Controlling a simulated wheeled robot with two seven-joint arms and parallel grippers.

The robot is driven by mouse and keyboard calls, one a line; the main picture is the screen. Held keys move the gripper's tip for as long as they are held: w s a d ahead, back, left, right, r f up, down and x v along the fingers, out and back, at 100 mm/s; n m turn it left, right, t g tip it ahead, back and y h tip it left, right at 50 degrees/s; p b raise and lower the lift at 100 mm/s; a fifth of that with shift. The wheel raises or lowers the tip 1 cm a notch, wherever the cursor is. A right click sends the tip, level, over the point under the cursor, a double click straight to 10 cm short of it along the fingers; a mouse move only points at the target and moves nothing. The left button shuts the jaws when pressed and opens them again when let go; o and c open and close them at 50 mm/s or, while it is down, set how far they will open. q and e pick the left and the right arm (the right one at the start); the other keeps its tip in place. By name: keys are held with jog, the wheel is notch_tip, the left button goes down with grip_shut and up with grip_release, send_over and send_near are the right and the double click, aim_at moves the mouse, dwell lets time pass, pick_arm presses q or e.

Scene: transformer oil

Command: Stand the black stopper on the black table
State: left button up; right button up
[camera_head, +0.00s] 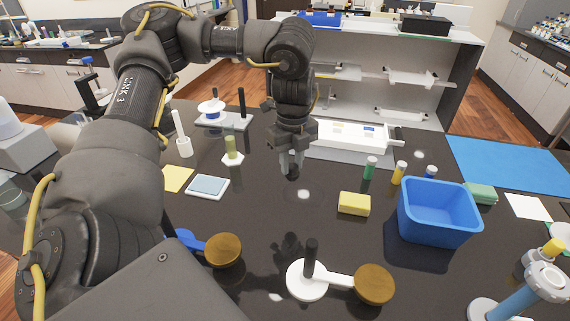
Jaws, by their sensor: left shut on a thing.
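My left gripper (291,163) points straight down over the middle of the black table (260,200). Its fingers are shut on the small black stopper (293,172), which shows at the fingertips. The fingers hide part of the stopper. The stopper looks close above the glossy tabletop; I cannot tell whether it touches. My right gripper is not in view.
A yellow sponge (354,204) and a blue bin (437,212) stand to the right. A white round base with a black post (308,278) is in front. A vial on a white hexagonal base (232,150) stands left. Bare tabletop lies below the gripper.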

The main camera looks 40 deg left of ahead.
pick_arm(q)
jog(key=w+a+f, duration=0.1)
jog(key=w+f, duration=0.2)
jog(key=w, duration=0.1)
jog(key=w+a+f+p, duration=0.1)
jog(key=w+a+f, duration=0.1)
jog(key=w, duration=0.2)
jog(key=w+a+f+p, duration=0.1)
jog(key=w+a+f, duration=0.1)
jog(key=w+f, duration=0.1)
jog(key=shift+w+a+f, duration=0.15)
jog(key=shift+w+f, duration=0.15)
jog(key=shift+w, duration=0.1)
jog(key=shift+w+a+f, duration=0.2)
jog(key=shift+w+f, duration=0.2)
jog(key=shift+f, duration=0.2)
notch_tip(320, 180, down, 3)
jog(key=shift+w+f+p, duration=0.1)
jog(key=shift+f+p, duration=0.05)
jog(key=shift+p, duration=0.35)
jog(key=shift+f, duration=0.15)
jog(key=o, duration=1)
jog(key=shift+c, duration=0.2)
